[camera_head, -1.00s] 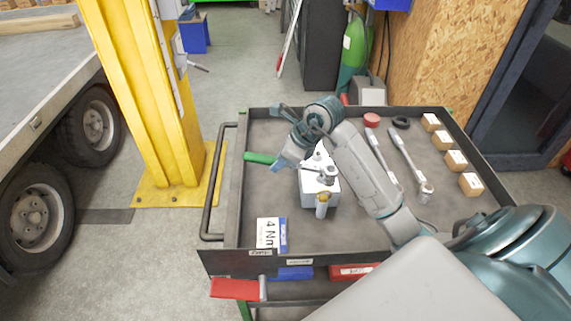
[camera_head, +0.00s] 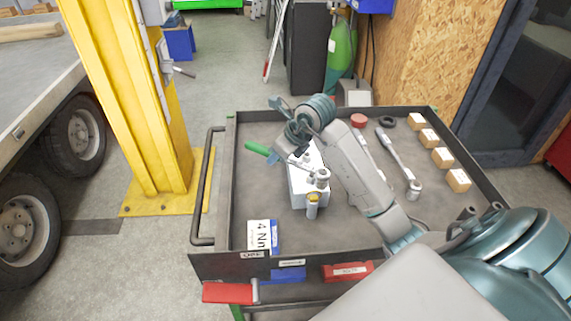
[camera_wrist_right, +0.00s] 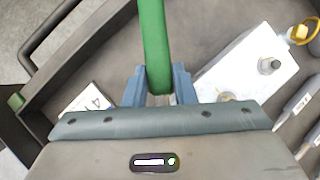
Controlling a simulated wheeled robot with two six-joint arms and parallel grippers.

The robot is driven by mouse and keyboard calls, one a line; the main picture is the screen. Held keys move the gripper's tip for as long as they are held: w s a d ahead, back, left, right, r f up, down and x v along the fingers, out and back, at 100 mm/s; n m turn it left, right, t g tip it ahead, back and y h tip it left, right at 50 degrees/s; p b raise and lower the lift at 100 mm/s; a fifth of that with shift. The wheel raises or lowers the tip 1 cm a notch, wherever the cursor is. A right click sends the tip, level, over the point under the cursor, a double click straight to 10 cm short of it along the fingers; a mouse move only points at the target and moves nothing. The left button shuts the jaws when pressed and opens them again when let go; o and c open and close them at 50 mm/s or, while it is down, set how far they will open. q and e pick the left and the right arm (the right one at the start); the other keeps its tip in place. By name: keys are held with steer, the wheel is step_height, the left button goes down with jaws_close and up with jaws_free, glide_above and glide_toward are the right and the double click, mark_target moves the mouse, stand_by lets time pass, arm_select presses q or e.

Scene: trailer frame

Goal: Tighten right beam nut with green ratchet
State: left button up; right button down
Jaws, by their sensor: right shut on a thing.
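The green-handled ratchet (camera_head: 258,149) is in my right gripper (camera_head: 284,155), over the left part of the tool cart. In the right wrist view, the fingers (camera_wrist_right: 157,88) are shut on the green handle (camera_wrist_right: 153,42). The handle points left in the head view, and part of the ratchet is hidden by my wrist. Its metal end runs towards the white block (camera_head: 308,187); I cannot tell whether it touches the block or sockets there. A yellow beam (camera_head: 135,95) stands left of the cart; I cannot make out a nut on it. My left gripper is not in view.
The cart (camera_head: 238,222) has raised edges and a side handle (camera_head: 205,180). It holds another long wrench (camera_head: 397,150), wooden blocks (camera_head: 442,157), a red round thing (camera_head: 358,120) and a labelled box (camera_head: 262,236).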

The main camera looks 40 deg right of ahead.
steer(key=shift+d+f, duration=0.2)
steer(key=shift+f, duration=0.15)
steer(key=shift+w+a, duration=0.1)
steer(key=shift+r, duration=0.15)
steer(key=shift+w+d+m+h, duration=0.25)
steer(key=shift+d+m+h, duration=0.35)
steer(key=shift+d+m, duration=0.5)
steer(key=shift+a+r+t, duration=0.1)
steer(key=shift+r+t, duration=0.05)
steer(key=shift+t, duration=0.15)
steer(key=shift+w+d+r+m+h, duration=0.1)
steer(key=shift+w+d+m+h, duration=0.1)
steer(key=shift+d+m, duration=0.3)
steer(key=shift+w+d+r+m+h, duration=0.1)
steer(key=shift+d+m+h, duration=0.1)
steer(key=shift+d+m, duration=0.25)
